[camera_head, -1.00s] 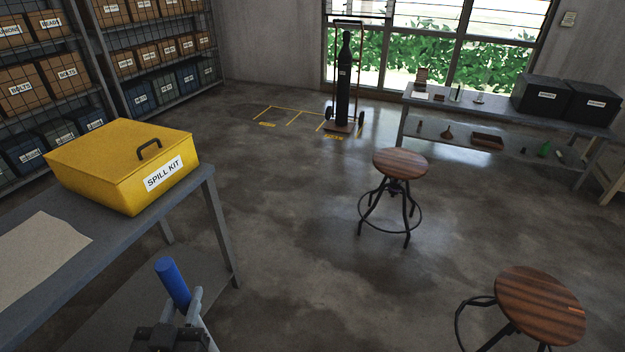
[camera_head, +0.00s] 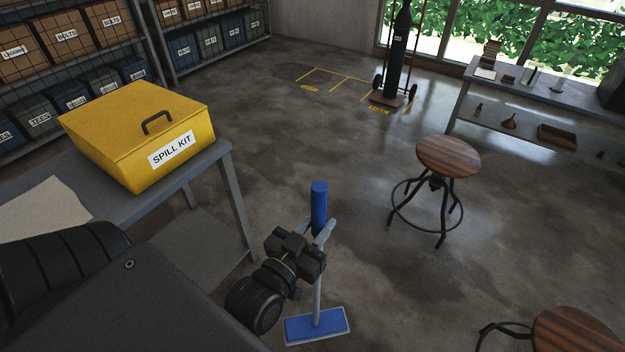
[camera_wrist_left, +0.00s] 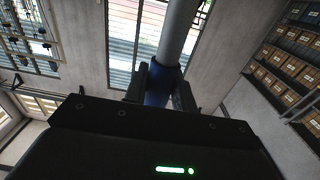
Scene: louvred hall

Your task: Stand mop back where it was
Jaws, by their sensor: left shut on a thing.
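The mop (camera_head: 319,203) stands roughly upright, with a blue grip on top, a grey pole and a flat blue head (camera_head: 317,326) low down. I cannot tell whether the head touches the floor. My left gripper (camera_head: 318,241) is shut on the mop just below the blue grip in the head view. In the left wrist view, a grey pole (camera_wrist_left: 178,32) and a blue part (camera_wrist_left: 158,84) of the mop show between the dark fingers. My right gripper is not in view.
A grey table (camera_head: 232,170) with a yellow spill kit box (camera_head: 140,130) stands left of the mop. Wooden stools (camera_head: 448,157) stand at the right. Yellow floor lines (camera_head: 335,80) and a cylinder on a trolley (camera_head: 398,55) are farther back. The floor between is open.

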